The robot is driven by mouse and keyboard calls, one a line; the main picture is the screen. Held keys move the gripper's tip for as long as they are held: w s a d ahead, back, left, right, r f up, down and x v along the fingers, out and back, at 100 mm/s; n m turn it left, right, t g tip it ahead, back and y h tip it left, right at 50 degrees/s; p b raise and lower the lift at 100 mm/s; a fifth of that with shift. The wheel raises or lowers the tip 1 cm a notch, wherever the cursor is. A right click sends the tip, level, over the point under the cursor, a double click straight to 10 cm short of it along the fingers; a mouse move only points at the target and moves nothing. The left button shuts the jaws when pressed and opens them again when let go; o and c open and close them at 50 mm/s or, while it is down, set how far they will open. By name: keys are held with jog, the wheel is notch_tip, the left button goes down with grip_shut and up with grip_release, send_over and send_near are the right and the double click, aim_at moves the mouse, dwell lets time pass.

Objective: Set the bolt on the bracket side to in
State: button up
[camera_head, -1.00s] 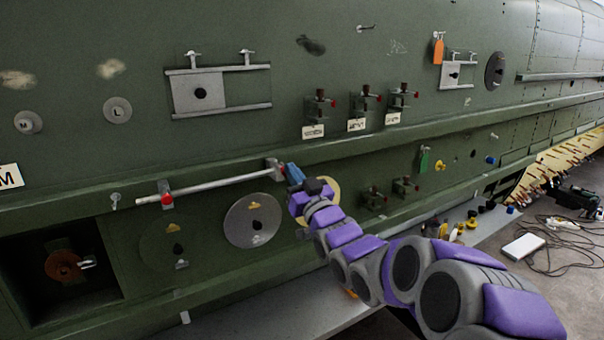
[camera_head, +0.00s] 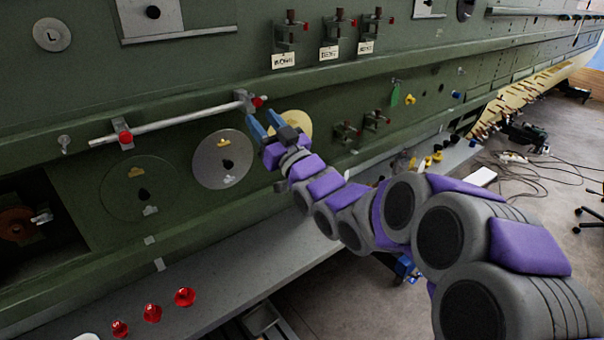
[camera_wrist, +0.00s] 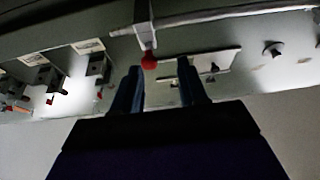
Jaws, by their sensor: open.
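A pale rod (camera_head: 185,120) runs along the green fuselage panel, with a grey bracket (camera_head: 243,99) at its right end. A red-tipped bolt (camera_head: 259,101) sticks out of this bracket. A second holder with a red tip (camera_head: 124,134) sits near the rod's left end. My gripper (camera_head: 263,120) has its blue fingers apart, just below the right bracket. In the wrist view, the red bolt tip (camera_wrist: 149,60) shows below the bracket (camera_wrist: 143,20), just beyond the gap between my open fingers (camera_wrist: 160,68). I see nothing held. How far the bolt is in cannot be told.
Round discs (camera_head: 222,159) are set in the panel below the rod. Small labelled clamps (camera_head: 338,38) line the panel above the ledge. A grey shelf (camera_head: 225,262) with red knobs (camera_head: 184,297) lies below. Cables and equipment lie on the floor at right.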

jog(key=b+v, duration=0.6)
jog(key=v, duration=0.8)
jog(key=shift+d+f, duration=0.2)
jog(key=shift+d, duration=0.25)
dwell(0.6)
jog(key=shift+s, duration=0.1)
dwell(0.4)
